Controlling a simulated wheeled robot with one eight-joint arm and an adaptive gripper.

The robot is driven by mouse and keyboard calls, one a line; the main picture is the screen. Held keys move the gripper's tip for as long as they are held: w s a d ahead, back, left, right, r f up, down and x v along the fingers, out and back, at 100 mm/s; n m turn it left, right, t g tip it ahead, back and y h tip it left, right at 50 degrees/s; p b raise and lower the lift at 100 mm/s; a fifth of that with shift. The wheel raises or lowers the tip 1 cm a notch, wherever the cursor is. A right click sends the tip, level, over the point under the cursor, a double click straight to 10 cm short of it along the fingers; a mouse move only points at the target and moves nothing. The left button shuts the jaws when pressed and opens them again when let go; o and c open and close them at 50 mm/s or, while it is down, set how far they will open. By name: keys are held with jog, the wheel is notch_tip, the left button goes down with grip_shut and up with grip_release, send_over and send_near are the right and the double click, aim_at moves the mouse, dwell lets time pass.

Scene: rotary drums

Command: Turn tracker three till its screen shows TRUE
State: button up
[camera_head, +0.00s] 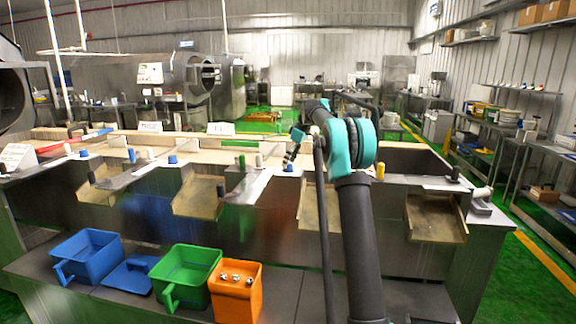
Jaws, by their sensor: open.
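I cannot tell which item is tracker three. Small white printed plates stand along the back of the long metal bench: one plate (150,127), a second plate (220,128), and a tilted one at the far left (14,156). Their print is too small to read surely, and I see no clear TRUE screen. My black and teal arm rises in front of the bench and bends left over it. My gripper (291,150) is small, points down over the bench's back part and is open. It appears empty; the arm hides part of the bench behind it.
Metal drums (175,75) stand behind. Green floor lies right.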

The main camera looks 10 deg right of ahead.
jog(key=shift+x, duration=1.1)
jog(key=shift+c, duration=0.6)
jog(key=c, duration=1)
jog(key=shift+c, duration=0.2)
jog(key=shift+m, duration=0.4)
jog(key=m+h, duration=0.1)
jog(key=m, duration=0.1)
jog(key=m+t, duration=0.1)
jog(key=m, duration=0.2)
jog(key=shift+m+t+h, duration=0.3)
jog(key=shift+h, duration=0.1)
jog(key=m+h, duration=0.2)
jog(key=m, duration=0.3)
jog(key=shift+m, duration=0.4)
